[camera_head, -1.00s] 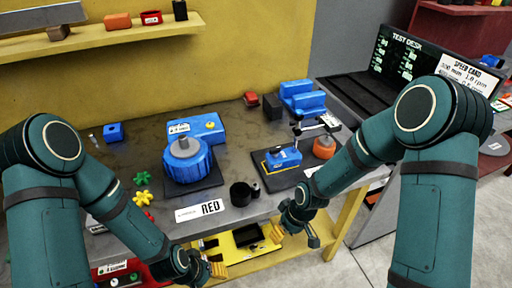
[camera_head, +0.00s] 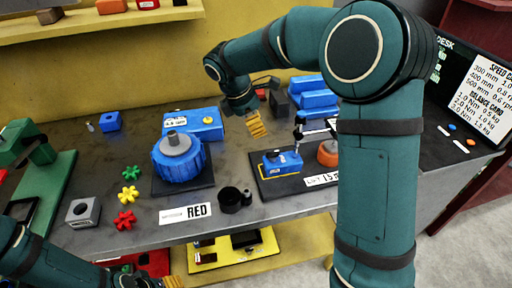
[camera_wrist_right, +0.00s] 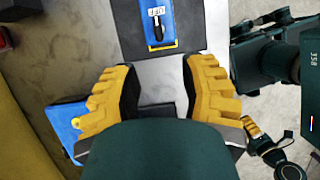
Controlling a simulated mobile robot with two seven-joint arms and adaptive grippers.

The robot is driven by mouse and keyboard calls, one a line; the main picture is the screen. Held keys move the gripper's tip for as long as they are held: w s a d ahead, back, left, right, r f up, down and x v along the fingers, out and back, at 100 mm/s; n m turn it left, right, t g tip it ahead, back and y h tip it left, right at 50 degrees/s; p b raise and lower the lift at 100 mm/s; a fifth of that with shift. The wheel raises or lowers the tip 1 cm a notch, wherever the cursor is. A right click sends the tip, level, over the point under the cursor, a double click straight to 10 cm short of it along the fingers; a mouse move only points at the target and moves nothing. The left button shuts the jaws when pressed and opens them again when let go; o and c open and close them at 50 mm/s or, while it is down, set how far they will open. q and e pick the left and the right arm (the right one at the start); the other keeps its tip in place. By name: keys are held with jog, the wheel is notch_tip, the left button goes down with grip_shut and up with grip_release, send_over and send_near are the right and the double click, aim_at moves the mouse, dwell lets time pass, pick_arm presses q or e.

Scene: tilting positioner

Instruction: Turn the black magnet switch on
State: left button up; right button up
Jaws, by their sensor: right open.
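A small blue block (camera_head: 282,162) sits on a dark plate with a yellow front edge on the right part of the bench. In the right wrist view the block (camera_wrist_right: 142,18) carries a white label and a small black lever (camera_wrist_right: 158,31), which I take to be the magnet switch. The label's wording is unclear. My right gripper (camera_head: 257,129) is above the bench, behind and left of the block, apart from it. Its yellow fingers are spread and empty. My left gripper (camera_head: 172,283) is at the bottom edge, mostly cut off.
A round blue unit (camera_head: 180,158) on a dark pad stands left of the blue block. An orange round part (camera_head: 328,153) and a thin dark post (camera_head: 299,130) flank the block closely.

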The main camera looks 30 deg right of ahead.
aim_at(273, 152)
jog(key=b+x, duration=0.1)
jog(key=x, duration=0.3)
jog(key=b+x, duration=0.1)
jog(key=x, duration=0.3)
jog(key=b+x, duration=0.1)
jog(key=x, duration=0.4)
jog(key=shift+d+r, duration=0.1)
jog(key=shift+d, duration=0.3)
grip_shut()
